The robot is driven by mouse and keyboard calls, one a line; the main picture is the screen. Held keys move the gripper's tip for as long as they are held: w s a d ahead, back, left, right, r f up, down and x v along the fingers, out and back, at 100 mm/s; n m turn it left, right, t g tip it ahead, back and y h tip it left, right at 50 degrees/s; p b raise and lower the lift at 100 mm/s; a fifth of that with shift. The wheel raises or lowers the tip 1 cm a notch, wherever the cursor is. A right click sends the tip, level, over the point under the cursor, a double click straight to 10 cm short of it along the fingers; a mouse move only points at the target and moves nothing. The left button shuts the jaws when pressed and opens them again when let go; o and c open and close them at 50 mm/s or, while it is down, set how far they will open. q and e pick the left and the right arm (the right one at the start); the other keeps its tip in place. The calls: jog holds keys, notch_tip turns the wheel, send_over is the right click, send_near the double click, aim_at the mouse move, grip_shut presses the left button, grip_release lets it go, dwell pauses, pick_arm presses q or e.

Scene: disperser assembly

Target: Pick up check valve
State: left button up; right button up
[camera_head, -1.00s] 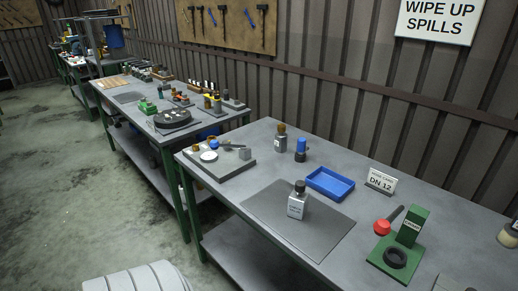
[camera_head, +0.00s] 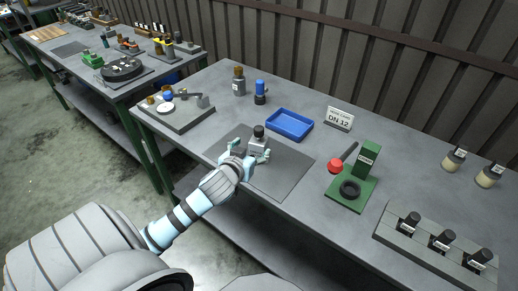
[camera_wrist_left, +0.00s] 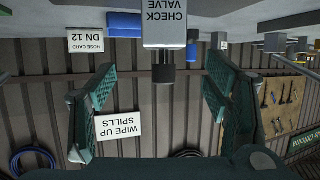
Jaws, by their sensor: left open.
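The check valve (camera_head: 258,144) is a small silver block with a dark round cap, standing upright on the dark grey mat (camera_head: 290,178). In the left wrist view, which is upside down, its labelled face reading CHECK VALVE (camera_wrist_left: 164,24) is at the top centre with the dark cap below it. My left gripper (camera_head: 250,156) is at the near side of the valve, fingers spread and pointing at it. My right gripper is not in view.
A blue tray (camera_head: 289,124) and a DN 12 card (camera_head: 339,118) stand behind the mat. A green stand (camera_head: 367,163) with a red-knobbed lever is to the right. A rack (camera_head: 425,250) of black-capped bottles is at front right. Two bottles (camera_head: 239,82) (camera_head: 260,92) stand at back left.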

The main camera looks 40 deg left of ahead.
aim_at(258, 140)
pick_arm(q)
jog(key=x, duration=0.4)
jog(key=shift+w+f+b, duration=0.3)
jog(key=x, duration=0.2)
jog(key=b+x, duration=0.1)
jog(key=x, duration=0.2)
jog(key=shift+a, duration=0.4)
jog(key=shift+s+r, duration=0.15)
jog(key=c, duration=1.5)
grip_shut()
jog(key=shift+r, duration=0.1)
